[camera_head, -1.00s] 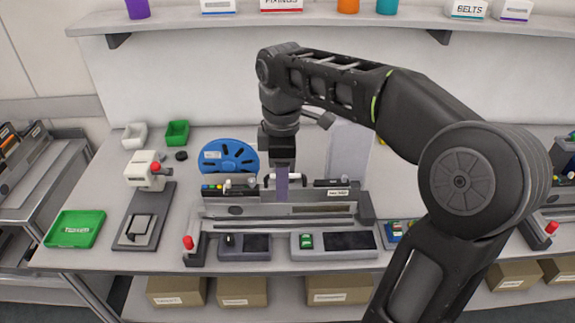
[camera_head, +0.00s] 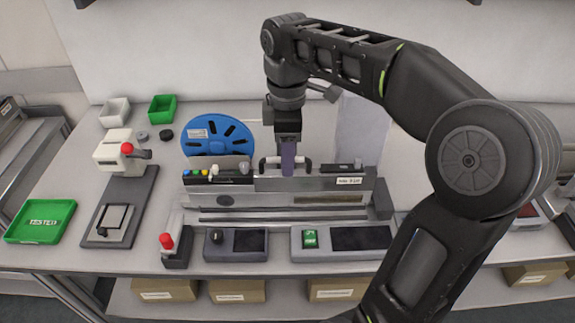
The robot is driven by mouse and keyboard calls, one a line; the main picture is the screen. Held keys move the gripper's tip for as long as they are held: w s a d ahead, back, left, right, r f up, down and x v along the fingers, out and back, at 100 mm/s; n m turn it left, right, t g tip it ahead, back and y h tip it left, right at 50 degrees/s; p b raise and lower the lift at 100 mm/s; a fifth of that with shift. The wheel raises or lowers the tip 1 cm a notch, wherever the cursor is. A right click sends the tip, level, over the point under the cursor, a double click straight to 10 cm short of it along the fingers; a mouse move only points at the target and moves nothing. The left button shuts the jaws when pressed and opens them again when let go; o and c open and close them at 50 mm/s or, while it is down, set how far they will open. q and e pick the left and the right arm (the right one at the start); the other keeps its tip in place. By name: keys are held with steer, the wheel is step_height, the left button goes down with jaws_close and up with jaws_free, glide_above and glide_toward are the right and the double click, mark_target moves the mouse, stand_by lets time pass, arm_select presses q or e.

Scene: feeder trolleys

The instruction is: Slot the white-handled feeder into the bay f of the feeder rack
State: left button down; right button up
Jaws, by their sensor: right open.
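A long grey feeder (camera_head: 330,184) with a small white label near its right end stands on the bench in a holder with a red-knobbed lever. A handle (camera_head: 268,163) rises from the feeder's top; its colour is hard to make out behind my fingers. My right gripper (camera_head: 288,165) points straight down at this handle from above. Its jaws are open, with the fingertips at handle height; whether they touch it cannot be told. My left gripper is out of view. No bay letters show, so bay f cannot be picked out.
A blue reel (camera_head: 218,137) stands behind the feeder. A white press with a red knob (camera_head: 122,152), a green tray (camera_head: 41,222) and small bins are to the left. A metal trolley (camera_head: 25,150) is at the left edge. A shelf overhangs the back.

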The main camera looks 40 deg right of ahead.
mark_target(286, 182)
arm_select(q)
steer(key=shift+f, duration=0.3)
arm_select(e)
steer(key=shift+f, duration=0.3)
steer(key=shift+f, duration=0.45)
step_height(286, 182, down, 7)
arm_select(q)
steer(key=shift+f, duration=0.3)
arm_select(e)
steer(key=shift+c, duration=0.5)
jaws_close()
steer(key=shift+w+a, duration=0.1)
steer(key=shift+a, duration=0.1)
stand_by(0.6)
